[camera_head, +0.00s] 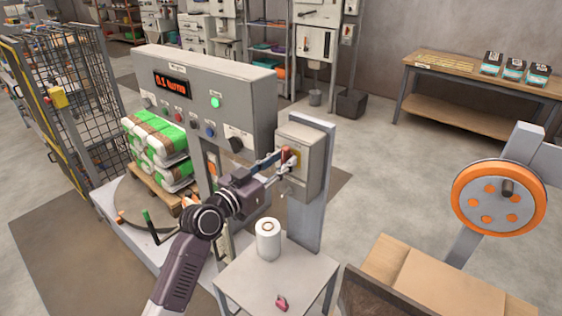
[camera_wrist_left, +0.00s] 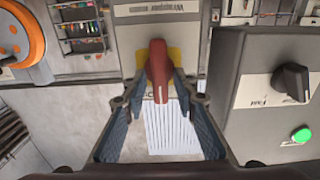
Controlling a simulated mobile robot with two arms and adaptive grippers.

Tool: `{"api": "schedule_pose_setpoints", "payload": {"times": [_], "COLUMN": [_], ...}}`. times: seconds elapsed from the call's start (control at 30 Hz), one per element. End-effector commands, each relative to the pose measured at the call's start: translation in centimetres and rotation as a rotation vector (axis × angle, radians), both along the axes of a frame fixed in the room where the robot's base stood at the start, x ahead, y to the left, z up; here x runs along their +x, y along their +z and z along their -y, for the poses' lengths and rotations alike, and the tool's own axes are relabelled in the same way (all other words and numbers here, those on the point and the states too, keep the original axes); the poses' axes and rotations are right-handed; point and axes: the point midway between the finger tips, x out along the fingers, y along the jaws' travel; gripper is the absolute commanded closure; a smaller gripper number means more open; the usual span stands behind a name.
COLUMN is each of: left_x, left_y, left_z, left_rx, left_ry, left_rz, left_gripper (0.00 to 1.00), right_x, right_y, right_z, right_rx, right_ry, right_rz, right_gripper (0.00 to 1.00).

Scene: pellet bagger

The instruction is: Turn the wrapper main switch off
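The wrapper main switch is a red handle (camera_head: 286,155) on a yellow plate, on the front of a grey box (camera_head: 309,150) fixed to a grey post. In the left wrist view the red handle (camera_wrist_left: 158,72) hangs over the yellow plate (camera_wrist_left: 175,57), with its long end pointing down the picture. My left gripper (camera_wrist_left: 161,82) has one finger on each side of the handle. It looks open, with narrow gaps beside the handle; contact is hard to tell. In the head view my left gripper (camera_head: 278,170) reaches the box front and partly covers the switch. My right gripper is not in view.
Left of the switch box stands a grey panel (camera_head: 245,85) with a red display, buttons and a black knob. Below are a white roll (camera_head: 268,240) on a small table (camera_head: 250,285) and stacked green-white bags (camera_head: 160,150). An orange-rimmed wheel (camera_head: 500,175) is at right.

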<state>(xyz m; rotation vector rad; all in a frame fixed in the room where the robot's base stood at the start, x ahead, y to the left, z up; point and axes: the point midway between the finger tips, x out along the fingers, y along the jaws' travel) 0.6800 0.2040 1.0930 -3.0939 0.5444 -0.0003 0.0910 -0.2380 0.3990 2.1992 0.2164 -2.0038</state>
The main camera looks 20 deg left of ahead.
Motion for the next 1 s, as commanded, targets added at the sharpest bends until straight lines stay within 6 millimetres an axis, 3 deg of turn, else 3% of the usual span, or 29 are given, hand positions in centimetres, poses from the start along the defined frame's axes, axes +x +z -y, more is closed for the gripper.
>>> {"api": "schedule_pose_setpoints", "payload": {"times": [0.2,0.67,1.0], "left_x": [0.0,0.0,0.1], "left_y": [0.0,0.1,0.2], "left_z": [0.0,-0.1,-0.3], "left_rx": [0.000,-0.072,-0.325], "left_ry": [0.000,0.000,0.000], "left_rz": [0.000,-0.027,-0.119], "left_gripper": [1.00,1.00,1.00], "right_x": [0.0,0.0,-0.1], "right_y": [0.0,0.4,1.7], "right_z": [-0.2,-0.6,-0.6], "right_rx": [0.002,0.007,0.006], "right_ry": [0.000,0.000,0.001], "right_rz": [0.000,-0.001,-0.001], "right_gripper": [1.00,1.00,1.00]}}
